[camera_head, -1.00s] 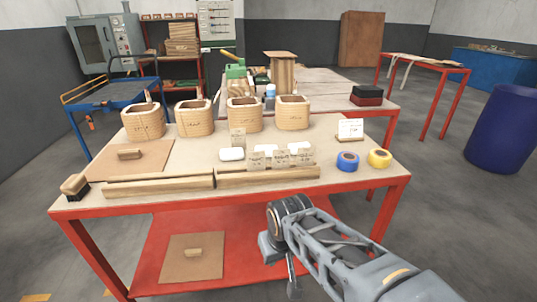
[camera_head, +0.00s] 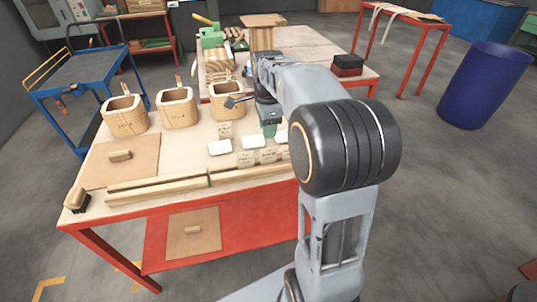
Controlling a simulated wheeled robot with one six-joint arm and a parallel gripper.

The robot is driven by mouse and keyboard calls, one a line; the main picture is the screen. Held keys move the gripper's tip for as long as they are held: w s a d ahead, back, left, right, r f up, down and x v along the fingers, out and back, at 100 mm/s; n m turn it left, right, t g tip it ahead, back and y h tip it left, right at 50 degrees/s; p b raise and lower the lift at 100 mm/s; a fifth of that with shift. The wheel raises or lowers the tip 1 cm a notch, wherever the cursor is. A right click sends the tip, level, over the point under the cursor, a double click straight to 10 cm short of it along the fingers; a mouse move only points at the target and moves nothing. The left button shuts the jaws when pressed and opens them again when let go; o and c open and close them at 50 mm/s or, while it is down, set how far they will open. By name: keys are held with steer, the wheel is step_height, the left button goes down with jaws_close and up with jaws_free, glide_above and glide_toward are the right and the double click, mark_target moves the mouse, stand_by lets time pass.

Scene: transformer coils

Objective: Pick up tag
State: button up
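Several small beige tags stand near the front of the red-framed table (camera_head: 110,197). One tag (camera_head: 225,130) is set behind the others. A front tag (camera_head: 247,157) stands beside another tag (camera_head: 267,156), and my arm partly covers the right end of this row. My gripper (camera_head: 237,101) appears as a small dark shape in front of the right-hand visible coil, above and behind the tags. It seems apart from them. Its fingers are too small to tell whether they are open or shut. I see no tag in it.
Wooden coils stand along the back: left (camera_head: 124,117), middle (camera_head: 177,107), right (camera_head: 227,97). White pads (camera_head: 220,147) lie by the tags. Wooden bars (camera_head: 155,190) line the front edge; a brush (camera_head: 76,201) lies at the left corner. My arm hides the table's right side.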

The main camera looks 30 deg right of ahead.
mark_target(268, 155)
step_height(268, 155, down, 11)
steer(key=shift+s+f+b, duration=0.1)
steer(key=shift+f+b, duration=0.05)
steer(key=shift+b, duration=0.55)
jaws_close()
